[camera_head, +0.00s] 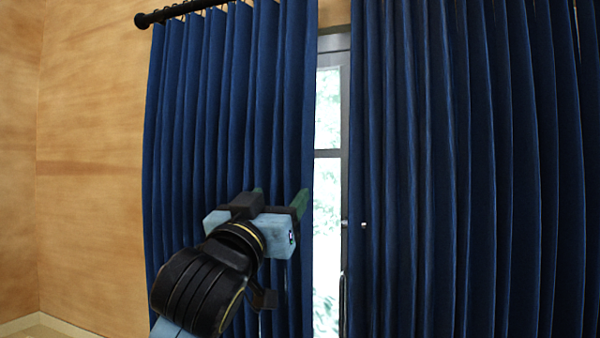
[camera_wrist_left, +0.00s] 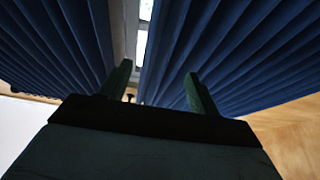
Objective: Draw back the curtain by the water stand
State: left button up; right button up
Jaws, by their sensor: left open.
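Two dark blue pleated curtains hang from a black rod. The left curtain (camera_head: 195,130) and the right curtain (camera_head: 450,170) stand apart, with a narrow gap between them. My left gripper (camera_head: 279,196) is open at the left curtain, close to its inner edge. Its green fingers point toward the cloth. In the left wrist view the open fingers (camera_wrist_left: 158,85) show with blue cloth beyond them and the gap near the top; I cannot tell whether they touch the cloth. No water stand shows in either view. My right gripper is not in view.
A glazed door or window (camera_head: 328,120) with a grey frame shows through the gap, with a small handle or knob beside it. The black rod (camera_head: 180,10) ends at the upper left. A bare plywood wall (camera_head: 90,150) lies left of the curtains.

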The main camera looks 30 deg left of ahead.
aim_at(298, 172)
pick_arm(q)
jog(key=p+x, duration=0.4)
jog(key=x, duration=0.8)
jog(key=shift+f, duration=0.1)
jog(key=shift+w, duration=0.1)
grip_shut()
jog(key=shift+a, duration=0.15)
